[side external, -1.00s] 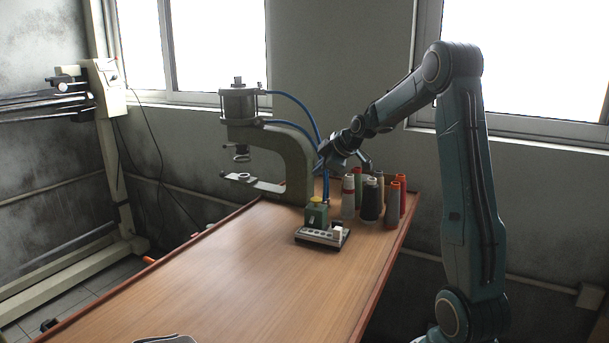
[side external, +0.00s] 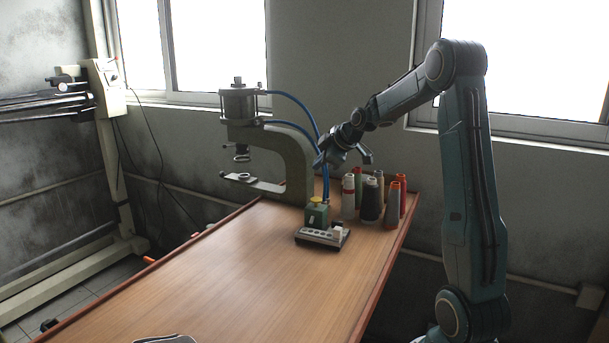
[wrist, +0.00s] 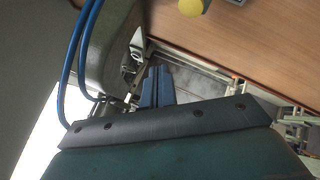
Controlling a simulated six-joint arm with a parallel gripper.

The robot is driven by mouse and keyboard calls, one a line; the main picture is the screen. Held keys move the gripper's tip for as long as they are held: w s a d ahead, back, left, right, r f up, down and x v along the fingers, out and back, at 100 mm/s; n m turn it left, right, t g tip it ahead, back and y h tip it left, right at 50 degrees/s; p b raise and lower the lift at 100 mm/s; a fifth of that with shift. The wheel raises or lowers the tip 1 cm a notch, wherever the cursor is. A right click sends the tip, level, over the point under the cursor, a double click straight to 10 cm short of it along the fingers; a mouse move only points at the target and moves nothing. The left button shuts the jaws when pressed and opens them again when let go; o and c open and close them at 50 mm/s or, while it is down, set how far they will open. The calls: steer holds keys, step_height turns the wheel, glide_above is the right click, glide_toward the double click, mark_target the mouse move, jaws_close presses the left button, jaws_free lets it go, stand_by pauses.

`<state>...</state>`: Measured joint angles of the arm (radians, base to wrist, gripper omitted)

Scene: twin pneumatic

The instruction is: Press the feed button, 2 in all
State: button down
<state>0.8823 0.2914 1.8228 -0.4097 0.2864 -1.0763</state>
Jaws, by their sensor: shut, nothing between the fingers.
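The feed button is a yellow cap (side external: 316,199) on top of a small green box (side external: 316,214) standing on the table. In the wrist view the yellow cap (wrist: 192,6) shows at the top edge, partly cut off. My gripper (side external: 319,162) is above the green box in the side view, clear of the button and close to the blue hose. Its fingers (wrist: 157,85) are together and hold nothing. The pneumatic press (side external: 298,160) stands behind and left, its ram (side external: 241,152) raised above a lower arm with a ring (side external: 244,177).
A dark tray with a pale row of round spots (side external: 322,236) lies in front of the green box. Several thread spools (side external: 372,198) stand to its right. Blue hoses (side external: 298,105) run from the press. The table's (side external: 240,270) near part is mostly clear.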

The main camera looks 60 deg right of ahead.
mark_target(315, 197)
steer(key=shift+f, duration=3.65)
steer(key=shift+f, duration=1.35)
stand_by(0.8)
steer(key=shift+r, duration=0.1)
stand_by(0.4)
steer(key=shift+r, duration=1.25)
steer(key=shift+r, duration=2.5)
